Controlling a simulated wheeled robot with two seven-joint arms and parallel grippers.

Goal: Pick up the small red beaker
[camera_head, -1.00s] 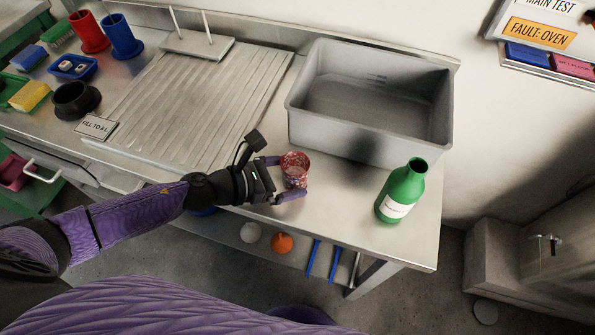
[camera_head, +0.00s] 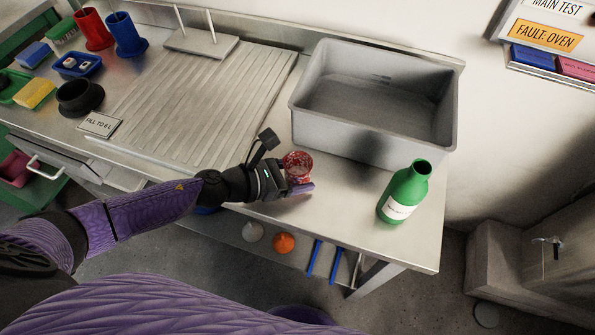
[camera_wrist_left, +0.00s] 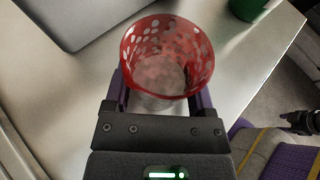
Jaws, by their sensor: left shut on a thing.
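The small red beaker (camera_head: 297,164) has a speckled, see-through wall and an open top. It stands upright at the table's front part, in front of the grey basin. My left gripper (camera_head: 299,181) is shut on it, one finger on each side. The left wrist view shows the beaker (camera_wrist_left: 166,60) between the purple fingers of the left gripper (camera_wrist_left: 161,95), its rim facing the camera. Whether its base touches the table is hard to tell. My right gripper is not seen in the head view.
A grey basin (camera_head: 372,145) stands behind the beaker. A green bottle (camera_head: 405,190) stands to the right, near the table's edge. Bare table lies between beaker and bottle.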

